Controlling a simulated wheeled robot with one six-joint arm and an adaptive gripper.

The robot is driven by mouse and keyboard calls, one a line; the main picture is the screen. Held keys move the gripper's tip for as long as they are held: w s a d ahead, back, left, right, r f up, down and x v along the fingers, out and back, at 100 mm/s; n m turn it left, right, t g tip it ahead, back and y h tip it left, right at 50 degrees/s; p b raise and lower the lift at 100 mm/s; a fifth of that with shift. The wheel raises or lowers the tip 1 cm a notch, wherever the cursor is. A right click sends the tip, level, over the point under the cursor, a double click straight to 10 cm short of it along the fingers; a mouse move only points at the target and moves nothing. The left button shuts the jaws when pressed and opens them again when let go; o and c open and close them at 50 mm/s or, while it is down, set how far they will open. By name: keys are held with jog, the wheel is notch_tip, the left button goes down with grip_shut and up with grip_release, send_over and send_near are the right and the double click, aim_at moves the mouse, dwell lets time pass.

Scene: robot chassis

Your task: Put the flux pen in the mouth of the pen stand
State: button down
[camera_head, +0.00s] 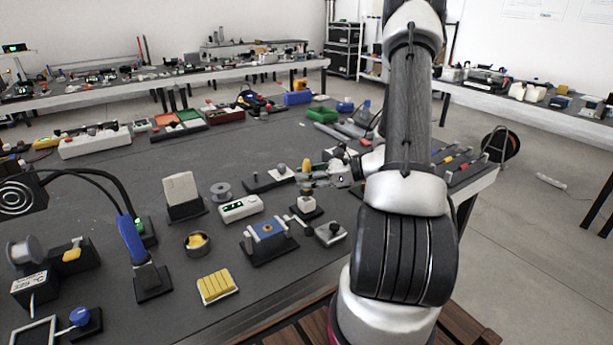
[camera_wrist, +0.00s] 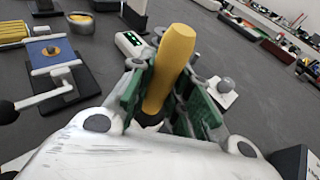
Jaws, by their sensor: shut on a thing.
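The flux pen appears as a thick yellow, tapered handle (camera_wrist: 172,68), held upright and slightly tilted in the wrist view. Its yellow top (camera_head: 306,164) also shows in the head view. My gripper (camera_head: 318,180) is shut on it above the dark table; in the wrist view green-padded fingers (camera_wrist: 165,95) lie on both sides of it. I cannot tell for sure which thing is the pen stand; a small white-topped block on a black base (camera_head: 306,207) stands just below my gripper in the head view.
A blue-plated fixture (camera_head: 267,229), a green-display device (camera_head: 240,207), a grey spool (camera_head: 220,190) and a yellow ribbed block (camera_head: 216,286) stand nearby.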

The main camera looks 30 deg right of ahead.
jog(key=shift+f, duration=1.15)
jog(key=c, duration=1.3)
grip_release()
jog(key=shift+o, duration=0.2)
jog(key=shift+d, duration=0.1)
jog(key=v, duration=1.2)
notch_tip(320, 180, up, 10)
